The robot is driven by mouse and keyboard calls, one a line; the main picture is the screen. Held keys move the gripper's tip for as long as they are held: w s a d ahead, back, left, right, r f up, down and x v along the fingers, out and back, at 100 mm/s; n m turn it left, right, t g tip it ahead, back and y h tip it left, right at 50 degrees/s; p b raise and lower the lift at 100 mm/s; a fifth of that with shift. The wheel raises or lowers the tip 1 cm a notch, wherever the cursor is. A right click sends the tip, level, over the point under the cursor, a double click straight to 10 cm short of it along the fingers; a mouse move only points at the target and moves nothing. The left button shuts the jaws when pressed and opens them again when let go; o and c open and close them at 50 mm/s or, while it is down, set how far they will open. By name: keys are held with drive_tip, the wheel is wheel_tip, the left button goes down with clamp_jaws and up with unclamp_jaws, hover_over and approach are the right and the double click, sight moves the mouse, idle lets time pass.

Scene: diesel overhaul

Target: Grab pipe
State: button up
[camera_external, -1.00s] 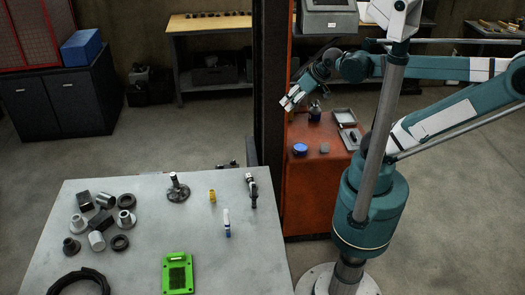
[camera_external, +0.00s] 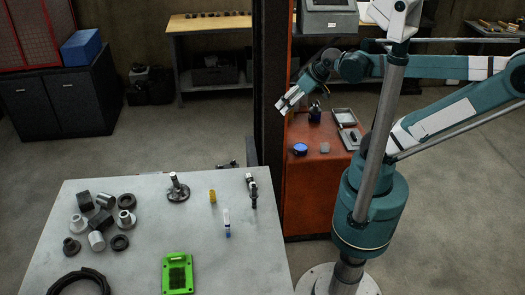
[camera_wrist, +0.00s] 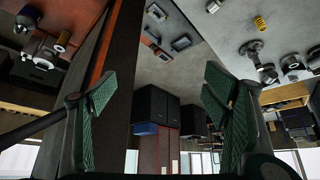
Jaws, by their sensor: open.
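On the table's left side lies a cluster of grey and dark cylinders and flanged sleeves. I cannot tell which piece is the pipe. Part of the cluster seems to show at the upper right of the wrist view (camera_wrist: 291,63).
A dark post (camera_external: 270,90) stands beside the orange cabinet (camera_external: 310,195).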

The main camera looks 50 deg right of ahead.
drive_tip(key=n+g+b, duration=0.7)
drive_tip(key=n+b, duration=0.1)
drive_tip(key=n, duration=0.3)
hover_over(252, 178)
drive_tip(key=f, duration=2.7)
drive_tip(key=shift+d+f, duration=0.15)
drive_tip(key=shift+d, duration=0.05)
drive_tip(key=shift+a+f, duration=0.1)
drive_tip(key=shift+f, duration=0.15)
drive_tip(key=shift+f, duration=0.1)
drive_tip(key=shift+f, duration=1.15)
drive_tip(key=shift+f, duration=0.15)
drive_tip(key=shift+f+b, duration=0.5)
drive_tip(key=shift+f, duration=2)
drive_tip(key=shift+c, duration=0.4)
